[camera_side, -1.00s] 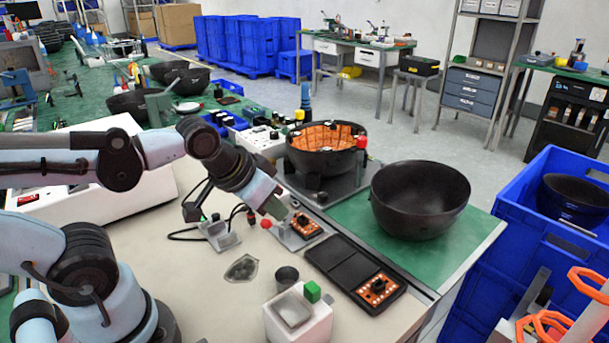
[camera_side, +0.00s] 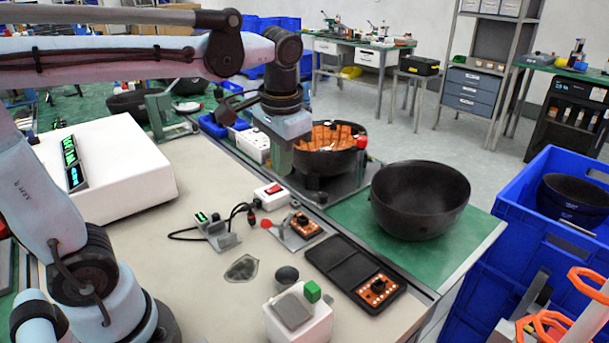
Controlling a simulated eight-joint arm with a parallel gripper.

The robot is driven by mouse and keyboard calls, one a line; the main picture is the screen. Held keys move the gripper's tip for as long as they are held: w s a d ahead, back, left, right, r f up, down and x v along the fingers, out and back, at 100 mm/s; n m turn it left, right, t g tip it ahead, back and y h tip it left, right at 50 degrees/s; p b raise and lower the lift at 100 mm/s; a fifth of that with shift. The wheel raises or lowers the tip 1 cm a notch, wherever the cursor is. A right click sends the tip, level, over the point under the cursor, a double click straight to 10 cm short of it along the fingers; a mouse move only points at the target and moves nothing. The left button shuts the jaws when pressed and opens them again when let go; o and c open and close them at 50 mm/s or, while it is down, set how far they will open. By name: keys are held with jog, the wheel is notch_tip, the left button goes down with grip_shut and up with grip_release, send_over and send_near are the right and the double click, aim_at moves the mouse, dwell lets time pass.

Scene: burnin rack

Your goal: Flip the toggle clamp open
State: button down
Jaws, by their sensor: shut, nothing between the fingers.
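A small grey fixture (camera_side: 290,236) on the bench holds an orange circuit board (camera_side: 304,225) with a black part on top. A lever with a red ball knob (camera_side: 266,223), which looks like the toggle clamp handle, sticks out to the fixture's left. My gripper (camera_side: 281,170) points down, behind and above the fixture, apart from the knob. It is shut and empty. It overlaps the left edge of a dark bowl full of orange boards (camera_side: 330,160) in this view. The clamp's fine parts are too small to tell.
A black tray (camera_side: 340,262) with another orange board lies in front right. An empty black bowl (camera_side: 420,200) stands on the green mat.

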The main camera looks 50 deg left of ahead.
send_over(266, 224)
jog(key=w+d, duration=0.2)
jog(key=w, duration=0.1)
notch_tip(266, 224, down, 9)
jog(key=s+f, duration=0.1)
jog(key=s+a+f, duration=0.1)
jog(key=f, duration=0.1)
jog(key=shift+a, duration=0.2)
jog(key=shift+f, duration=0.1)
jog(key=shift+s+f+t, duration=0.25)
jog(key=shift+s+t, duration=0.2)
jog(key=shift+t, duration=0.15)
jog(key=shift+s+f+t, duration=0.3)
jog(key=shift+s+t, duration=0.1)
jog(key=shift+t, duration=0.2)
jog(key=shift+s+f+t, duration=0.6)
jog(key=shift+s+t, duration=0.05)
jog(key=shift+t, duration=0.35)
jog(key=shift+s+f, duration=0.25)
jog(key=shift+f, duration=0.25)
jog(key=shift+s+f, duration=0.25)
jog(key=shift+f, duration=0.25)
